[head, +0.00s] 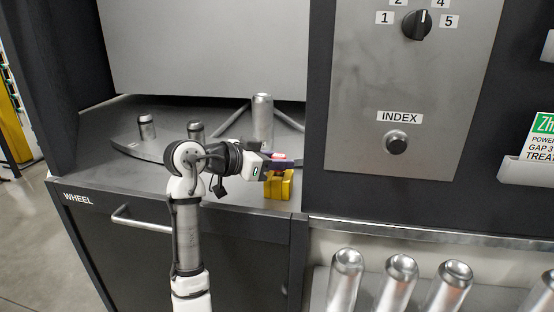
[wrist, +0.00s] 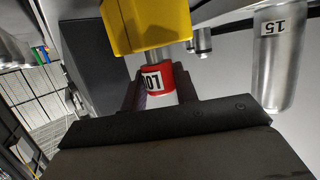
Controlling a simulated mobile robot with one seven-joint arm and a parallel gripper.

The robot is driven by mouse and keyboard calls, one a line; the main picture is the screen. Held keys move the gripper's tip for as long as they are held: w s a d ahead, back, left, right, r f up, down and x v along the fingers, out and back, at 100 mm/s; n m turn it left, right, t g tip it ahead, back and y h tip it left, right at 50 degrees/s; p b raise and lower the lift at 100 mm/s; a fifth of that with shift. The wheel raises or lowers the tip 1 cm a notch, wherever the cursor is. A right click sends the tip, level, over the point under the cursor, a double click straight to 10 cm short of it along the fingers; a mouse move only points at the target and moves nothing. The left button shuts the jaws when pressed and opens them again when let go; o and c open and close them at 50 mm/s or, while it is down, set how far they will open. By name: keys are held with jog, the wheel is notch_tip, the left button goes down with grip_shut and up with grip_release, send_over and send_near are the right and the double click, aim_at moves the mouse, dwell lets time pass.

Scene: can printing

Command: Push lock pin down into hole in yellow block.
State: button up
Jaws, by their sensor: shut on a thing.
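The yellow block (head: 285,188) sits on the counter near its front edge, beside the dark cabinet. It also shows at the top of the wrist view (wrist: 150,25). My gripper (head: 277,163) is just above the block and shut on the lock pin (wrist: 166,82). The pin has a red head with a white label and black characters. A short length of its grey metal shaft shows between the red head and the block. The fingers stand on both sides of the head. How deep the shaft sits, and the hole itself, are hidden.
A tall silver can (head: 262,115) stands behind the block on the wheel. Two short metal posts, one of them here (head: 146,127), stand farther left. More cans (head: 400,280) stand below right.

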jog(key=shift+f, duration=0.15)
jog(key=o, duration=1.1)
jog(key=shift+c, duration=0.2)
jog(key=shift+a, duration=0.1)
jog(key=b+v, duration=0.3)
jog(key=v, duration=1)
jog(key=shift+s+a, duration=0.25)
jog(key=shift+r, duration=0.25)
